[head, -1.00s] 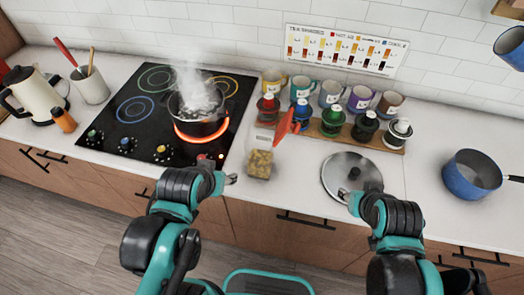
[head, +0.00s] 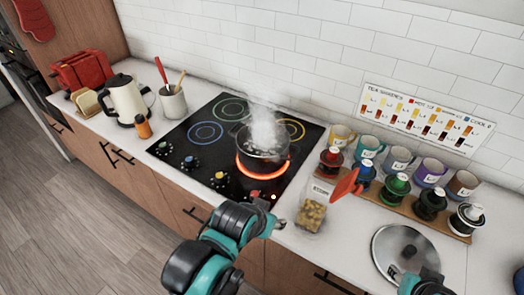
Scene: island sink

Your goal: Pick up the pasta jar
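The pasta jar (head: 312,212) is a clear container with yellowish pasta inside and a pale label near its top. It stands on the white counter to the right of the cooktop. My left gripper (head: 279,225) is near the counter's front edge, just left of the jar and apart from it. Its fingers are too small to tell open from shut. My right gripper (head: 404,276) is low at the right, by the pot lid, partly cut off by the frame; its fingers are unclear.
A steaming pot (head: 256,157) sits on a glowing red burner of the black cooktop (head: 190,142). A red paddle-like object (head: 345,184) leans beside the jar. A wooden rack (head: 400,207) holds coloured-top bottles, with mugs behind. A metal lid (head: 400,245) lies at right.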

